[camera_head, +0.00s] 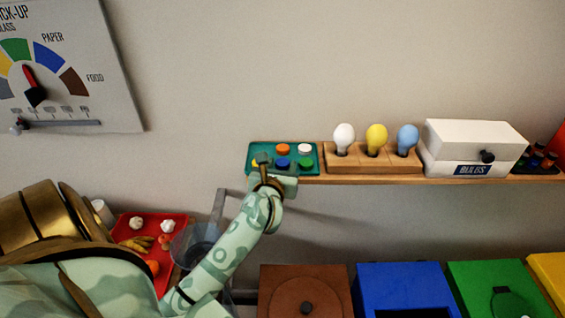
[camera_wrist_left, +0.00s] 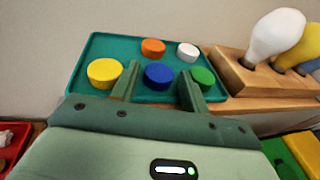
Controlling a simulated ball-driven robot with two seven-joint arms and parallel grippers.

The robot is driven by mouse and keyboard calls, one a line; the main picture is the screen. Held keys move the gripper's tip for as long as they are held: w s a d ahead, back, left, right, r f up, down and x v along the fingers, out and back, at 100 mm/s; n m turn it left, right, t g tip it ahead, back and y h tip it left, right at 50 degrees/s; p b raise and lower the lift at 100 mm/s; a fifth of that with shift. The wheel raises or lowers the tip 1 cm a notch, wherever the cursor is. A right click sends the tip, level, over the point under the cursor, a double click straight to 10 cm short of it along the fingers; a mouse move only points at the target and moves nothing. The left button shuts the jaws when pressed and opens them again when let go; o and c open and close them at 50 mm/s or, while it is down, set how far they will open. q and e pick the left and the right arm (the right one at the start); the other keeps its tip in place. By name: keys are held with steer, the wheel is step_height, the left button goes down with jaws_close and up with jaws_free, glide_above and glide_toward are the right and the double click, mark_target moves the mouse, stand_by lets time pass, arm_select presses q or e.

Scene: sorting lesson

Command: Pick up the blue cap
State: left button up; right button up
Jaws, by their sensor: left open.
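The blue cap (camera_head: 283,163) sits on a teal tray (camera_head: 312,148) on the wall shelf, with yellow, orange, white and green caps around it. In the left wrist view the blue cap (camera_wrist_left: 158,75) is in the front row, between the yellow cap (camera_wrist_left: 104,72) and the green cap (camera_wrist_left: 203,76). My left gripper (camera_head: 266,160) reaches up to the tray's front edge. In the left wrist view its two fingers (camera_wrist_left: 157,85) are open and apart, one on each side of the blue cap. I cannot tell whether they touch it. My right gripper is not in view.
A wooden block (camera_head: 372,165) with white, yellow and blue bulbs stands right of the tray, then a white box labelled bulbs (camera_head: 470,140). Below are brown, blue (camera_head: 405,285), green and yellow bins. A red tray (camera_head: 128,229) with food is at lower left.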

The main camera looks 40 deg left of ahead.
arm_select(q)
steer(key=shift+w+a+f, duration=0.15)
steer(key=shift+w+a, duration=0.15)
steer(key=shift+w, duration=0.2)
steer(key=shift+s, duration=0.1)
steer(key=shift+c, duration=0.6)
steer(key=c, duration=0.5)
steer(key=shift+c, duration=0.7)
